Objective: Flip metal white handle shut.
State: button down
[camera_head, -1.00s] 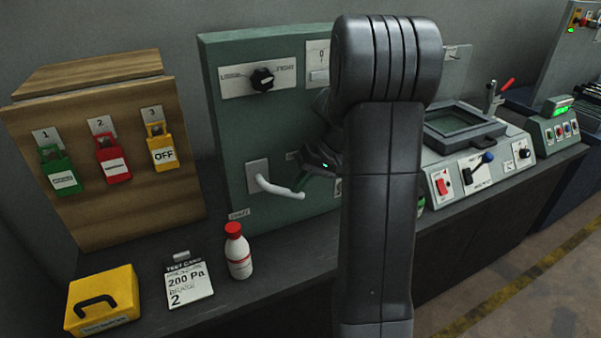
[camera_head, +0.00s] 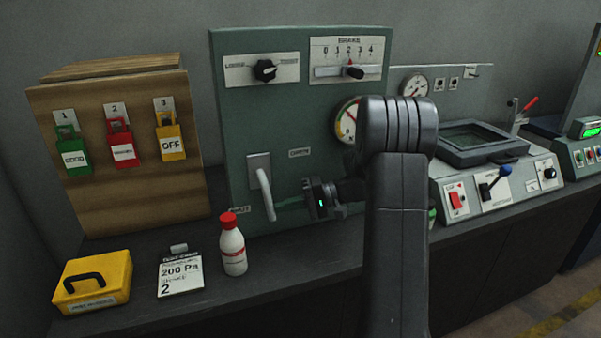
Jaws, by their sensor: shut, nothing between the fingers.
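The white metal handle (camera_head: 265,194) is mounted on a pale plate (camera_head: 258,163) low on the left of the green panel. It hangs mostly downward, its free end leaning slightly to the right. A label that seems to read OPEN (camera_head: 300,152) is to its right, and one that seems to read SHUT (camera_head: 240,210) is at its lower left. My gripper (camera_head: 282,204) is shut and empty, pointing left, with its tips just right of the handle's lower part. I cannot tell whether they touch it.
A white bottle with a red cap (camera_head: 233,250) stands on the bench below the handle. A test card (camera_head: 180,276) and a yellow box (camera_head: 92,284) lie farther left. The green panel (camera_head: 235,110) also carries a rotary knob (camera_head: 265,70), a slider (camera_head: 353,71) and a gauge (camera_head: 346,121).

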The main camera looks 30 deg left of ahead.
jog(key=shift+s+a+f+b, duration=0.35)
jog(key=shift+s+a+b, duration=0.05)
jog(key=shift+s+b, duration=0.1)
dwell(0.4)
jog(key=shift+w+d+f, duration=0.1)
jog(key=shift+w+d, duration=0.15)
jog(key=shift+d, duration=0.15)
jog(key=f+b+v, duration=0.1)
jog(key=f+v, duration=0.1)
jog(key=v, duration=1.1)
jog(key=shift+w+d+f+b, duration=0.15)
jog(key=shift+w+f+b, duration=0.1)
jog(key=shift+b, duration=0.1)
jog(key=shift+s, duration=0.1)
